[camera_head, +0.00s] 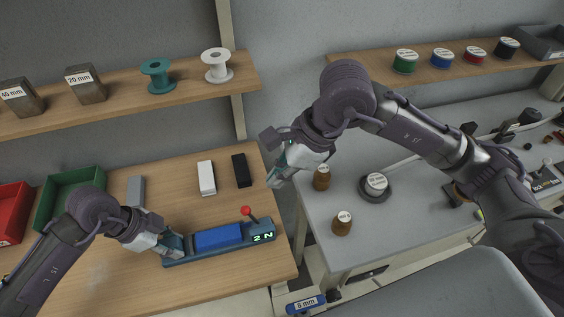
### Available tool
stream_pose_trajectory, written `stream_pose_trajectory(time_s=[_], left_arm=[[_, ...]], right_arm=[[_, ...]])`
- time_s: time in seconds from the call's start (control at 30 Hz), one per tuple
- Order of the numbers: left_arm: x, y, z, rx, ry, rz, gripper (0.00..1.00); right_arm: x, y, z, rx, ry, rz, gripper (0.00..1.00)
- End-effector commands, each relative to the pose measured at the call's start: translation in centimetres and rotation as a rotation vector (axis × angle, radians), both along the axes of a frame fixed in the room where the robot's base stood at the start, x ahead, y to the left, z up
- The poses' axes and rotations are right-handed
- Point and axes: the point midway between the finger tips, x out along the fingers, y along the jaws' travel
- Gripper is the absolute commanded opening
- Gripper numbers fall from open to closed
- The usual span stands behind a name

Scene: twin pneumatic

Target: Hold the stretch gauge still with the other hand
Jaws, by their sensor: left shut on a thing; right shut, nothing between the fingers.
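The stretch gauge (255,238) lies on the wooden table, a long dark blue-grey device with a brighter blue block on its middle. Its right end has a lit display reading 2 N and a lever with a red ball knob. My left gripper (174,250) is shut on the left end of the gauge and hides part of that end. My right gripper (275,180) is shut and empty. It appears above the gap between the wooden table and the grey bench, up and right of the gauge, apart from it.
A white block (206,178) and a black block (241,170) lie behind the gauge. Green (62,190) and red (10,212) bins stand left. Brown weights (342,223) and a dark round disc (375,188) sit on the grey bench. A shelf (120,112) holds spools and blocks.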

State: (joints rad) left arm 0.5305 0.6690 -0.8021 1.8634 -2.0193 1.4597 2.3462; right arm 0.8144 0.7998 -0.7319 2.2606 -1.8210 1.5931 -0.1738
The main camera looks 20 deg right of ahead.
Motion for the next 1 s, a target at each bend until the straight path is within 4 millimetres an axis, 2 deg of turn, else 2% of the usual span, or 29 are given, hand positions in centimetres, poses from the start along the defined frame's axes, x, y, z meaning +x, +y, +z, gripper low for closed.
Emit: stream_pose_trajectory(time_s=[0.1, 0.23, 0.7, 0.73, 0.9, 1.0], left_arm=[[0.0, 0.0, 0.0, -0.001, -0.001, 0.0, 0.0], [0.0, 0.0, 0.0, -0.001, -0.001, 0.0, 0.0], [0.0, 0.0, 0.0, -0.001, -0.001, 0.0, 0.0], [0.0, 0.0, 0.0, -0.001, -0.001, 0.0, 0.32], [0.0, 0.0, 0.0, 0.0, -0.001, 0.0, 0.6], [0.0, 0.0, 0.0, 0.0, -0.001, 0.0, 0.6]], right_arm=[[-0.2, -0.5, 2.1, -0.001, -0.004, -0.001, 0.0], [-0.4, -0.8, 3.3, -0.001, -0.003, 0.0, 0.0], [-0.6, -0.9, 3.8, 0.0, 0.0, 0.0, 0.0], [-0.6, -0.9, 3.8, 0.0, 0.0, 0.0, 0.0], [-0.6, -0.9, 3.8, 0.0, 0.0, 0.0, 0.0], [-0.6, -0.9, 3.8, 0.0, 0.0, 0.0, 0.0]])
